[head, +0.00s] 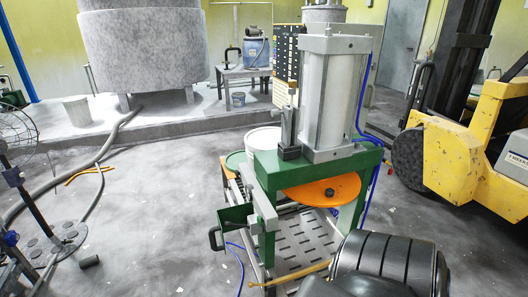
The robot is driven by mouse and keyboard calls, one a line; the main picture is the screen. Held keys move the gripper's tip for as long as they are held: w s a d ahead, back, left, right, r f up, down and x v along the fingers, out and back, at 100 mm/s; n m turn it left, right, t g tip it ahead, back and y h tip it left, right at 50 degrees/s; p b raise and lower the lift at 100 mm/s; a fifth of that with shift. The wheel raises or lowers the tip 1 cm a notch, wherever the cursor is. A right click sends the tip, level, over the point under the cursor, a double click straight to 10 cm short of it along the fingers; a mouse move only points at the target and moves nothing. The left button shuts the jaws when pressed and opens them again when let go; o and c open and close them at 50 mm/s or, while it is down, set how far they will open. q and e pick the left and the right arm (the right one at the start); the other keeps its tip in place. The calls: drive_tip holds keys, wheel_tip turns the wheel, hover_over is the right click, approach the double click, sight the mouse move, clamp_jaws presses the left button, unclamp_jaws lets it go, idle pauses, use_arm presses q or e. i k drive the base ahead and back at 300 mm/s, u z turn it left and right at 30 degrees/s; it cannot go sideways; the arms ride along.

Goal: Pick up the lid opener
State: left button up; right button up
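No lid opener can be told for certain. A thin brass-coloured bar (296,275) with a thicker end lies at the bottom centre, by the foot of the pail press (327,95). Its right end meets a black ribbed shape (385,262), and I cannot tell whether that end is hidden behind it. Orange bent strips (88,174) lie on the floor at the left; I cannot tell what they are. Neither of my grippers is in view.
The press has a green frame, an orange disc (312,191) and a perforated plate (305,242) below. A yellow forklift (460,165) stands at the right. A fan stand (40,210) and hoses are at the left. Floor between stand and press is mostly clear.

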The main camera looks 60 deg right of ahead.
sight(295, 204)
drive_tip(key=i, duration=2.45)
drive_tip(key=z, duration=3.15)
